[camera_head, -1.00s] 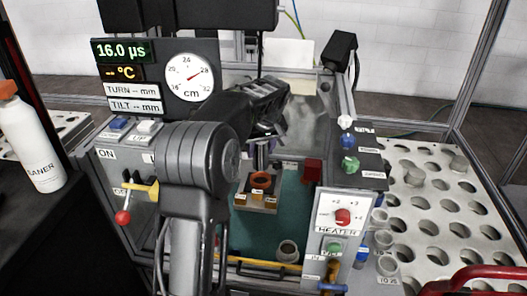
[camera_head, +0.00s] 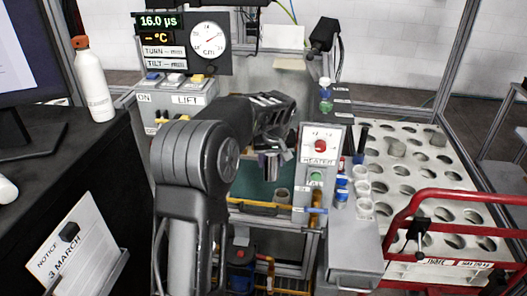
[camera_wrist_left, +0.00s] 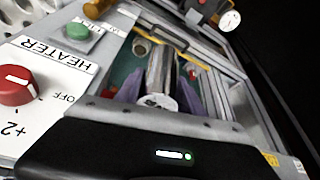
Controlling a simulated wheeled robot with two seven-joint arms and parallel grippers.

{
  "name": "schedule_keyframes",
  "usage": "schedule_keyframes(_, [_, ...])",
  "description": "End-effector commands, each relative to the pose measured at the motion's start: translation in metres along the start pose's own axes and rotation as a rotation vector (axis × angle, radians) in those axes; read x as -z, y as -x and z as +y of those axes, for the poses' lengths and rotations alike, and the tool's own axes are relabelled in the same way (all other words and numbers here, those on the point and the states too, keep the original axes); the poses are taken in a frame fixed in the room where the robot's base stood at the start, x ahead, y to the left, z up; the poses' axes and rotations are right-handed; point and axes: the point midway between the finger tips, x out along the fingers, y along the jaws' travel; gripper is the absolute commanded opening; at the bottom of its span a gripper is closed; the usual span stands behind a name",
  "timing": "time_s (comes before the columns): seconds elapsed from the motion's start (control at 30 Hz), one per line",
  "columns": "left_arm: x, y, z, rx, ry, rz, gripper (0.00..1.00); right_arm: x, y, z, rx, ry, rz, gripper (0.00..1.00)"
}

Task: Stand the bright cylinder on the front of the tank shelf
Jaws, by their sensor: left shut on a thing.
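The bright cylinder (camera_wrist_left: 160,85) is a shiny metal piece between the two purple fingers of my left gripper (camera_wrist_left: 163,90) in the left wrist view. The left gripper (camera_head: 272,163) is shut on it and hangs over the tank in the head view, where the cylinder is hard to tell from the fingers. The tank has a teal floor (camera_head: 252,192) and a yellow rail (camera_head: 262,210) along its front. I cannot clearly tell the shelf's surface from the floor. The cylinder appears clear of the floor. My right gripper is not in view.
A small grey cup (camera_head: 282,195) stands near the tank's front right. The heater panel (camera_head: 320,146) rises right of the tank, with vials (camera_head: 342,196) beside it. A perforated white rack (camera_head: 420,185) and a red cart rail (camera_head: 400,215) lie farther right.

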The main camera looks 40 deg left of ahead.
Motion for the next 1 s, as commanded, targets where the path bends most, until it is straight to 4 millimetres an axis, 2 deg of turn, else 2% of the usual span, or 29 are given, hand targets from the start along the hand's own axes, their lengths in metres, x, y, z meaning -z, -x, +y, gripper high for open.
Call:
schedule_keyframes(0.17, [-0.032,-0.005,0.027,-0.056,-0.135,0.002,0.00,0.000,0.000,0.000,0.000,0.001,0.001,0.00])
schedule_keyframes(0.37, [-0.081,-0.006,0.061,-0.126,-0.304,0.003,0.00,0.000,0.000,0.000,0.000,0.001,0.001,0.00])
schedule_keyframes(0.53, [-0.141,0.004,0.098,-0.205,-0.483,0.005,0.00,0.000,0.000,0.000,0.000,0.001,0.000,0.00])
schedule_keyframes(0.6, [-0.169,0.011,0.113,-0.239,-0.561,0.006,0.00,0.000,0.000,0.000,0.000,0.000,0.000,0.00])
schedule_keyframes(0.7, [-0.200,0.023,0.130,-0.276,-0.648,0.008,0.00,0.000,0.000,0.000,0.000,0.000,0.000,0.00])
schedule_keyframes(0.83, [-0.222,0.032,0.140,-0.299,-0.707,0.008,0.00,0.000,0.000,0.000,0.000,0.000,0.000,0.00])
schedule_keyframes(1.0, [-0.228,0.034,0.142,-0.305,-0.723,0.008,0.00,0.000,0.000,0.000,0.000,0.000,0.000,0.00])
